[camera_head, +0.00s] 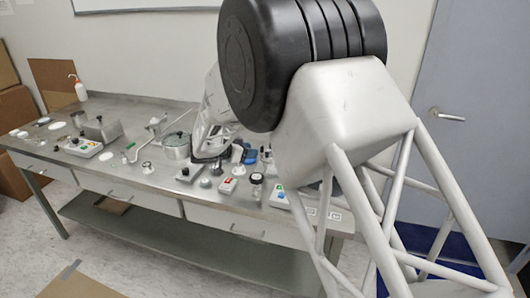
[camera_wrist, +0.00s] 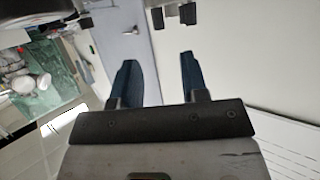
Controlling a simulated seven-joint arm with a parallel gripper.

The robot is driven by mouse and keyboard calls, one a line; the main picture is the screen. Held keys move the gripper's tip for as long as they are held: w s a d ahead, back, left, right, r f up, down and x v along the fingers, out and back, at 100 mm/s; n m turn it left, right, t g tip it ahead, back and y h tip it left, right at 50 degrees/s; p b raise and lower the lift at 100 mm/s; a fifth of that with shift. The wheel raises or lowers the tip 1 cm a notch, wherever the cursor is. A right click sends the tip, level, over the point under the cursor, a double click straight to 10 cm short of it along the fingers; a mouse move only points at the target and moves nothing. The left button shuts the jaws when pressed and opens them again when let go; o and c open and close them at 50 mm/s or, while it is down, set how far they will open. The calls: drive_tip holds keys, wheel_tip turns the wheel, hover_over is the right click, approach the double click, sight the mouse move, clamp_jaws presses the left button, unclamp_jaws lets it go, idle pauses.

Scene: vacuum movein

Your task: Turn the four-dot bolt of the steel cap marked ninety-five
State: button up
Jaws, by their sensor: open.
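Several small metal fittings stand along the front of the steel bench, among them one (camera_head: 147,167) left of the pot and one (camera_head: 185,173) in front of it. At this size I cannot read a ninety-five marking or make out a four-dot bolt on any of them. My gripper (camera_wrist: 158,62) shows in the wrist view with its two dark fingers apart and nothing between them. Beyond the fingers are a grey-blue door and pale wall. In the head view I cannot make out its fingers; my arm covers part of the bench's right side.
Cardboard boxes (camera_head: 8,125) stand left. A door (camera_head: 470,150) is at right.

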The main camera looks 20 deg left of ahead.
sight(267, 154)
drive_tip(key=shift+x, duration=3.85)
drive_tip(key=shift+f, duration=0.1)
clamp_jaws()
